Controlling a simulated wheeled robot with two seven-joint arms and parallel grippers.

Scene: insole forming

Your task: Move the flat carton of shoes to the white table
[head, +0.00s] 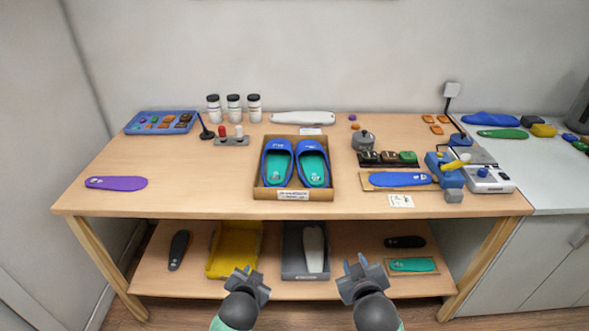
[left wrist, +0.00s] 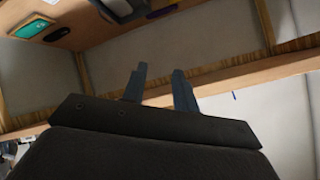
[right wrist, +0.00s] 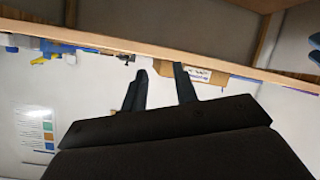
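The flat carton (head: 293,194) stands on the wooden table near its front edge, in the middle. A pair of blue shoes with green insoles (head: 313,170) lies side by side in it. The white table (head: 560,185) adjoins the wooden table at the far right. My left gripper (head: 247,272) is in front of the wooden table, below the tabletop, open and empty. My right gripper (head: 357,265) is likewise low in front of the table, to the right of the carton, open and empty. The carton also shows small in the right wrist view (right wrist: 205,77).
Right of the carton are a blue insole (head: 400,179), a blue clamp device and a scale (head: 490,180). Blue and green insoles (head: 503,133) lie at the white table's back left. The white table's front is clear. A lower shelf (head: 345,285) holds trays and insoles.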

